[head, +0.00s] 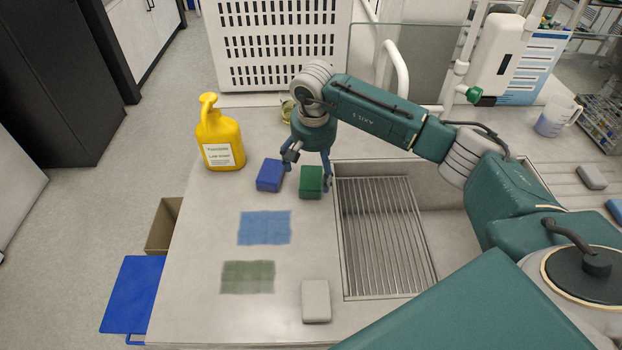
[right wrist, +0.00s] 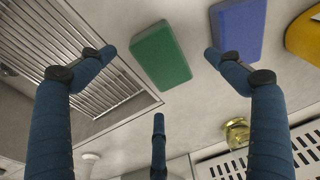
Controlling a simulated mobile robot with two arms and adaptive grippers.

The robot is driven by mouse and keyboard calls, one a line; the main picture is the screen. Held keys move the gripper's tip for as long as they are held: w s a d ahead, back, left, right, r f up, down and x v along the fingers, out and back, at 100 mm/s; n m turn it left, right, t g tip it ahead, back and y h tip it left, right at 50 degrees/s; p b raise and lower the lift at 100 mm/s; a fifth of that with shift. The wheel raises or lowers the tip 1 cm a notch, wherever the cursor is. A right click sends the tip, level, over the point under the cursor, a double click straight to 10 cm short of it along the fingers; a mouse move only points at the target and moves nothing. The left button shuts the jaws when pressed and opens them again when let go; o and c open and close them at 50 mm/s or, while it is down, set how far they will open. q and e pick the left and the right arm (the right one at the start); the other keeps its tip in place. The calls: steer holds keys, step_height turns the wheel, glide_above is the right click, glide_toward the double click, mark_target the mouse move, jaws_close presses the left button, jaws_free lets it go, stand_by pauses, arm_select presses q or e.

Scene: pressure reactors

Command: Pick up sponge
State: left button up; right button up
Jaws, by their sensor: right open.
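A green sponge (head: 311,184) lies on the counter just left of the sink. A blue sponge (head: 269,175) lies close to its left, and a light grey sponge (head: 316,302) lies nearer the front. My right gripper (head: 309,170) is open and empty above the green sponge, its fingers spread to either side. In the right wrist view the green sponge (right wrist: 160,56) shows between and beyond the two upper fingertips, and the blue sponge (right wrist: 240,29) is beside the right one. I cannot tell whether any finger touches a sponge. My left gripper is not in view.
A yellow bottle (head: 217,140) stands at the back left. A sink with a metal grate (head: 388,237) is on the right. Flat blue (head: 264,228) and green (head: 248,277) cloth-like patches lie in front of the sponges. A white perforated rack (head: 280,80) stands behind.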

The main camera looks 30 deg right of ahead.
mark_target(316, 177)
steer(key=f, duration=0.1)
steer(key=f+p, duration=0.2)
steer(key=shift+d+f, duration=0.3)
steer(key=shift+f, duration=0.4)
steer(key=shift+w+f, duration=0.1)
steer(key=shift+f, duration=0.1)
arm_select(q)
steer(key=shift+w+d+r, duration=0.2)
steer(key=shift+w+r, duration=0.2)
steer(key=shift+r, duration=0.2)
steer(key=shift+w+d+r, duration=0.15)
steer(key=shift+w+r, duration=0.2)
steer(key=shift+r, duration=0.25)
arm_select(e)
steer(key=c, duration=1)
